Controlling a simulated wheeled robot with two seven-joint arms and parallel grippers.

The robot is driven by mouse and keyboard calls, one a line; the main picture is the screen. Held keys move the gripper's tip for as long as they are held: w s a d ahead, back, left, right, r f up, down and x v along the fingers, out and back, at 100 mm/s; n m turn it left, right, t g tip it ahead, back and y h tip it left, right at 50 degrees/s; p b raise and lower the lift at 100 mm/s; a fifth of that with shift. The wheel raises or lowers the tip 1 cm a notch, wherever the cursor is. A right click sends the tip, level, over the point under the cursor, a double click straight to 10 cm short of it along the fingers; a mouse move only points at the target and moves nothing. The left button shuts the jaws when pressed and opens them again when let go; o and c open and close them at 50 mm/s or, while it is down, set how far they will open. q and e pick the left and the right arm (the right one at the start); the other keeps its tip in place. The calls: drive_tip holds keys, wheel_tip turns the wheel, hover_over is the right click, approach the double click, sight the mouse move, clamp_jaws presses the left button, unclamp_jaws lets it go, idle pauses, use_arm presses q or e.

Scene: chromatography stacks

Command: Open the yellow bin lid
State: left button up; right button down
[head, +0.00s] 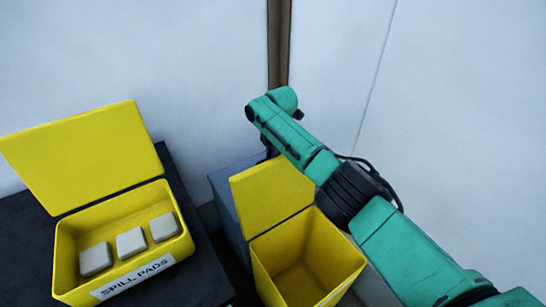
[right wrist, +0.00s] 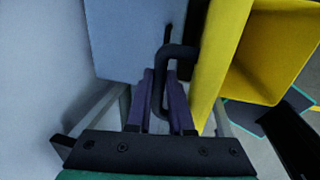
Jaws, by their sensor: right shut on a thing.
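The yellow bin (head: 335,262) stands low at the centre of the head view, and its inside looks empty. Its yellow lid (head: 268,196) is raised and leans back at the bin's far left edge. My right arm reaches over from the right, and its gripper is hidden behind the lid in the head view. In the right wrist view my right gripper (right wrist: 163,88) has its purple fingers shut on a dark bent handle (right wrist: 178,52) beside the lid (right wrist: 219,65). The bin (right wrist: 282,50) shows at the right there. My left gripper is not in view.
An open yellow spill pads box (head: 82,282) with three grey pads (head: 131,242) sits on a dark table (head: 202,266) at the left. A grey-blue box surface (head: 229,215) stands behind the lid. White walls (head: 460,100) close in behind and at the right.

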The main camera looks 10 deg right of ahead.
drive_tip(key=shift+s+d+f, duration=0.1)
drive_tip(key=shift+s+f, duration=0.05)
drive_tip(key=shift+f, duration=0.05)
drive_tip(key=c, duration=0.8)
unclamp_jaws()
drive_tip(key=shift+r, duration=0.1)
